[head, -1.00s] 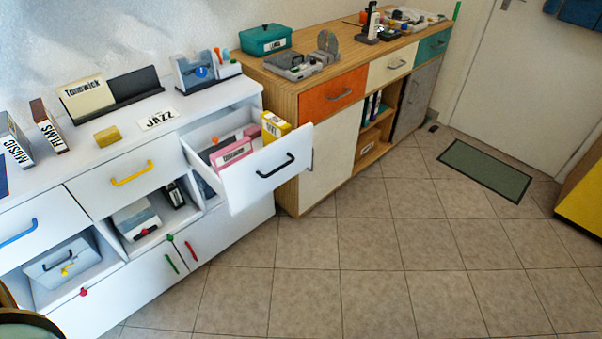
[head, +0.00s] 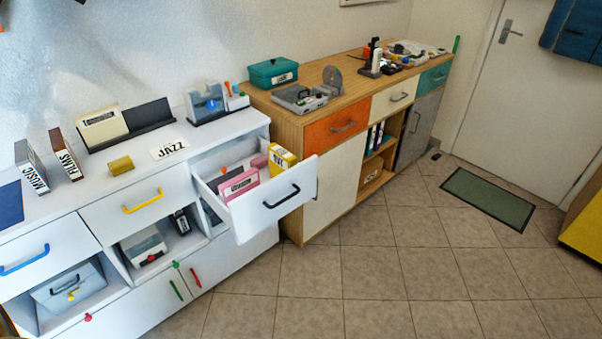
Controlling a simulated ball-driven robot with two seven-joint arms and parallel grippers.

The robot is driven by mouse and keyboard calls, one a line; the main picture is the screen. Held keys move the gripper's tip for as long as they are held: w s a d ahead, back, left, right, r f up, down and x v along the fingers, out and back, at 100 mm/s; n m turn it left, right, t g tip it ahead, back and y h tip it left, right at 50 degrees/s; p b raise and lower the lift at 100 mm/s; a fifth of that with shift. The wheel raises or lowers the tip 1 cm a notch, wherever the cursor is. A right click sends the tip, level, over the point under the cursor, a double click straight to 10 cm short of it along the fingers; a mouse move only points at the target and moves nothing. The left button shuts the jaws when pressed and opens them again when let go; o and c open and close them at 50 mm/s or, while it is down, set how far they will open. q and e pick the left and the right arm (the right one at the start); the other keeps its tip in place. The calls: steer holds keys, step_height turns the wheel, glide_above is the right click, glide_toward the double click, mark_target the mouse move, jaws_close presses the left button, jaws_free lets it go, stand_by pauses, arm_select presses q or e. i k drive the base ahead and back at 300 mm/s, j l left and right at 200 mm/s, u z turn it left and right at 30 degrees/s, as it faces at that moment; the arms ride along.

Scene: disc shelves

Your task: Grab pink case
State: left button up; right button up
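The pink case (head: 240,187) stands inside the open white drawer (head: 272,213) of the white cabinet, with a pale label on its front. A yellow case (head: 282,159) stands to its right at the drawer's corner. A dark item (head: 219,181) is just left of and behind the pink case, and a smaller pink item (head: 259,162) lies farther back. The lower part of the pink case is hidden by the drawer front. Neither of my grippers shows in the head view.
The white cabinet top (head: 205,140) holds a JAZZ card (head: 169,149), a yellow block (head: 120,166) and upright cases. A wooden sideboard (head: 335,88) stands to the right. The tiled floor (head: 370,260) in front is clear, with a green mat (head: 488,198) by the door.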

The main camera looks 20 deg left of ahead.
mark_target(230, 190)
steer(key=u, duration=1.65)
steer(key=i+j, duration=0.15)
steer(key=i, duration=0.15)
steer(key=i+j+z, duration=0.85)
steer(key=j, duration=0.15)
steer(key=z, duration=0.35)
